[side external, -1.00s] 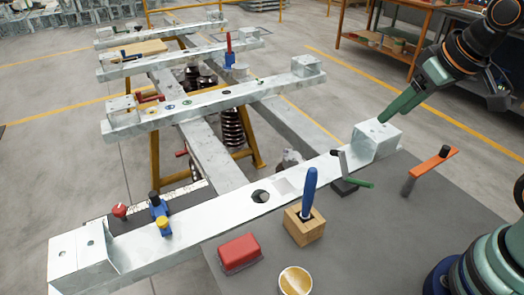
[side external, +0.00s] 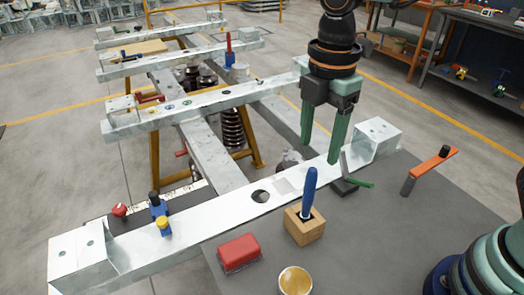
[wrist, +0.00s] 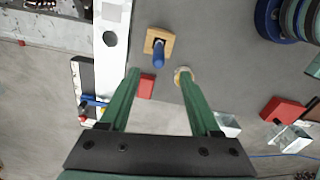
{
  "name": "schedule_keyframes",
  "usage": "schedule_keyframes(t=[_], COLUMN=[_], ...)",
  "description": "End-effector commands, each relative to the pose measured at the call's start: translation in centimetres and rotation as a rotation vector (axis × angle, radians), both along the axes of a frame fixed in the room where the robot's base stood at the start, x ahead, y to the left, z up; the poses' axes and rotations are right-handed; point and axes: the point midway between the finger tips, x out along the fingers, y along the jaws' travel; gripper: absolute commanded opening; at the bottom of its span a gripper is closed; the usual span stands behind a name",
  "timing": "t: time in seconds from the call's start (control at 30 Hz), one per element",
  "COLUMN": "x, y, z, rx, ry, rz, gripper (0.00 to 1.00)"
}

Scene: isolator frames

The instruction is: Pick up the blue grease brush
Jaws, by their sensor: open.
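The blue grease brush (side external: 310,182) stands handle up, slightly tilted, in a wooden block (side external: 303,231) on the grey table. Its lower end is hidden in the block. My gripper (side external: 320,152) is open and empty, fingers pointing down, appearing above and a little right of the handle in the side view. In the wrist view, the brush (wrist: 158,57) and block (wrist: 165,36) lie just ahead of the fingertips (wrist: 160,72), roughly centred between them. The fingers do not appear to touch the brush.
A red box (side external: 239,251) and a round tub with yellowish contents (side external: 295,281) stand near the block. A metal beam (side external: 205,220) runs behind it. A green-handled tool (side external: 352,184) and an orange-topped stand (side external: 428,170) are to the right.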

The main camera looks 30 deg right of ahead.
Motion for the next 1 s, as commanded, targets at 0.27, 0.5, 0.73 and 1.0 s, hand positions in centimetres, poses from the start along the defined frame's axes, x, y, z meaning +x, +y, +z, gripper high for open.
schedule_keyframes(t=[0.27, 0.5, 0.73, 1.0], x=[-0.1, 0.0, 0.1, 0.2], y=[0.1, 0.1, 0.1, 0.1], z=[-4.0, -6.7, -8.8, -11.9], rx=[-0.005, -0.003, -0.004, -0.003], ry=[0.009, 0.006, 0.008, 0.006], rz=[0.019, 0.016, 0.015, 0.015], gripper=[0.63, 0.63, 0.63, 0.63])
